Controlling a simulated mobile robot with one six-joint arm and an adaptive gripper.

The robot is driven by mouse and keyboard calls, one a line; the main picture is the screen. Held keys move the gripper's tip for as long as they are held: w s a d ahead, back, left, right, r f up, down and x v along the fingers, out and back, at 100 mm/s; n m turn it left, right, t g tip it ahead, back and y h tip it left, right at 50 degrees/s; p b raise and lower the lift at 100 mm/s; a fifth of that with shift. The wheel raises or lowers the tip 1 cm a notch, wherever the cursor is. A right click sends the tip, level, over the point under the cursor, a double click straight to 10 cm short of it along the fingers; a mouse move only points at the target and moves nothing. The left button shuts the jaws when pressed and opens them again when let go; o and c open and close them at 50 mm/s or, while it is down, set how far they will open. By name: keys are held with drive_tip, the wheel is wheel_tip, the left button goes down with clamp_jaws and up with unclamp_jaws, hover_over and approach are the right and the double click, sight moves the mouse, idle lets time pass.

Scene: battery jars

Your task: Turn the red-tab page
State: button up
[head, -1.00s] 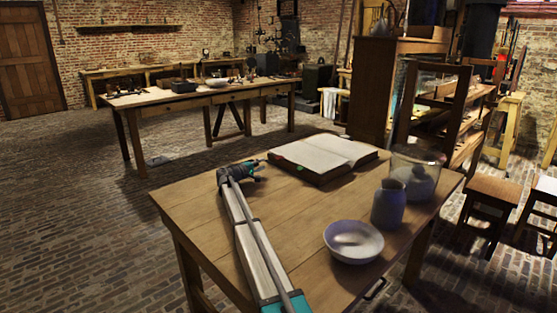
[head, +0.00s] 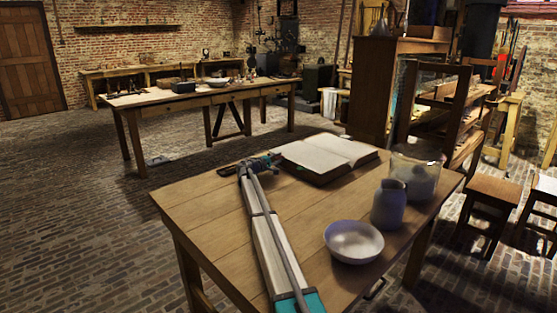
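An open book (head: 325,157) with pale blank-looking pages lies on the near wooden table, toward its far side. My gripper (head: 275,158) is at the book's left edge, reached by my arm from the front of the table. Whether it touches the page edge cannot be told. No red tab shows; the gripper covers part of the left edge where it could be. The fingers are too small and dark to tell whether they are open or shut.
A glass jar (head: 415,176), a grey-blue jar (head: 388,206) and a white bowl (head: 353,241) stand on the right of the near table (head: 205,205). The table's left part is bare. Another long table (head: 180,97) stands behind.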

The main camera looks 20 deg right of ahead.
clamp_jaws()
